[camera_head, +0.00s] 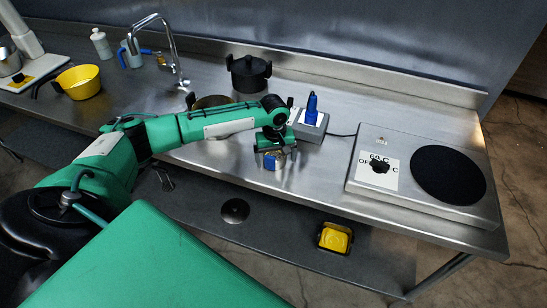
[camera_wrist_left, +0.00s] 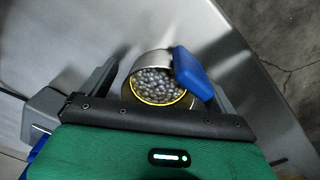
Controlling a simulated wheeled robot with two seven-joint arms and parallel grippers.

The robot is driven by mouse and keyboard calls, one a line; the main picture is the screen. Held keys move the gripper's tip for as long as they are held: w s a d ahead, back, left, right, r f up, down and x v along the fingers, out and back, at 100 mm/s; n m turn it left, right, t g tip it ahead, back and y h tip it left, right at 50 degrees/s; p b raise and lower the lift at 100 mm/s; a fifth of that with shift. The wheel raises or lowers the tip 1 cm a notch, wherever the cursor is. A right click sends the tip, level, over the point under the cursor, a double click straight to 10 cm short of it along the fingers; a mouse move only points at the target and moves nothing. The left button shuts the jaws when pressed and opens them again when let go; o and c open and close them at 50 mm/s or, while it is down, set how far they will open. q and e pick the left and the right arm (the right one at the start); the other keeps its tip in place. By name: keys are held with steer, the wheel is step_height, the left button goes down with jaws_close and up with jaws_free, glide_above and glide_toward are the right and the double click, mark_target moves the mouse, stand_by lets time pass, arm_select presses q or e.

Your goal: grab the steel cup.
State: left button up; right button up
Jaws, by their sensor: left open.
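A steel cup (camera_wrist_left: 152,72) filled with small grey balls shows in the left wrist view. It has a yellow inner rim and a blue handle (camera_wrist_left: 193,74) on its right side. My left gripper (camera_wrist_left: 165,80) is open, with one finger on either side of the cup. In the head view the left gripper (camera_head: 272,160) points down near the counter's front edge. The cup is mostly hidden beneath it there, with a blue part (camera_head: 270,163) showing. I cannot tell whether the fingers touch the cup. My right gripper is not in view.
A hot plate (camera_head: 420,180) stands to the right, and a grey box with a blue switch (camera_head: 311,108) is just behind the gripper. A black pot (camera_head: 248,74), pan (camera_head: 212,102), tap (camera_head: 170,50) and yellow bowl (camera_head: 80,82) stand farther back or left.

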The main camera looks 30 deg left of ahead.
arm_select(q)
steer(key=c, duration=1.1)
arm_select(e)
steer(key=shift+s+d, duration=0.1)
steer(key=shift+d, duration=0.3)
